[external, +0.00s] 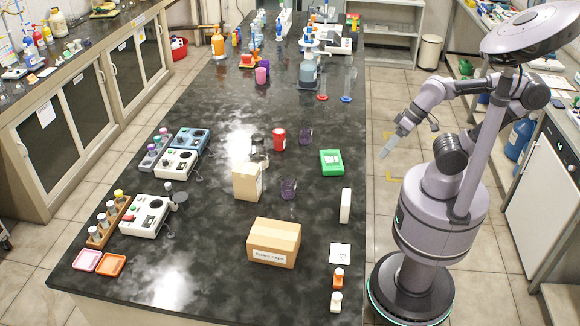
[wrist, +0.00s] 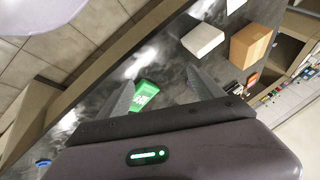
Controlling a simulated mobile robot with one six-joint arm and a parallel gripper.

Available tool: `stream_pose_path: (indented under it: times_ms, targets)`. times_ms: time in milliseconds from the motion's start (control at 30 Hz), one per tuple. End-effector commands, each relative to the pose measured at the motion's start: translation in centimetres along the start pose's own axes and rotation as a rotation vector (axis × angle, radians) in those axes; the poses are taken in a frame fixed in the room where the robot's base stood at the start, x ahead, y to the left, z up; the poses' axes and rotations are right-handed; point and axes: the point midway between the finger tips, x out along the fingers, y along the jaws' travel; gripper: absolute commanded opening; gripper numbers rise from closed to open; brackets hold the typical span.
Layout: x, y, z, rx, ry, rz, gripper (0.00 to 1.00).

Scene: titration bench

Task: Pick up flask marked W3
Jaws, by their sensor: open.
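No marking W3 can be read in either view. Small dark glass vessels stand on the black bench in the external view: one (external: 288,189) right of the tan carton, one (external: 305,136) right of the red can, and one (external: 258,147) left of it. I cannot tell which is the flask. My gripper (external: 386,153) hangs over the aisle right of the bench edge, apart from all of them. In the wrist view my gripper (wrist: 160,92) has its two fingers spread with nothing held between them.
A green box (external: 331,162) lies near the bench's right edge, with a white block (external: 346,206) nearer the front. A tan carton (external: 247,182) and a labelled cardboard box (external: 274,243) stand on the bench (external: 215,235). A red can (external: 279,139) stands mid-bench. Devices line the left side.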

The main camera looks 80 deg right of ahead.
Motion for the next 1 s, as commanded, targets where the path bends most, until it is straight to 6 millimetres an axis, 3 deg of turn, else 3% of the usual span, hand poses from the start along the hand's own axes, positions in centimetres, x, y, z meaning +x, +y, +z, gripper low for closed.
stream_pose_path:
  times_ms: [167,267,367,400,500,600,733,867,1000]
  targets:
    - [0.0,0.0,-0.1,0.000,0.001,0.000,0.76]
    - [0.4,-1.1,-2.7,-0.015,0.029,-0.008,0.76]
    - [2.8,-3.8,-10.0,-0.047,0.129,-0.022,0.76]
    - [4.4,-4.8,-13.6,-0.058,0.188,-0.023,0.76]
    - [9.4,-6.2,-21.2,-0.089,0.355,0.007,0.76]
    - [14.2,-5.9,-25.9,-0.140,0.511,0.073,0.76]
    - [18.4,-4.6,-28.3,-0.224,0.655,0.159,0.76]
    - [20.3,-3.9,-28.7,-0.277,0.720,0.203,0.76]
    - [22.6,-3.4,-30.5,-0.284,0.733,0.208,0.76]
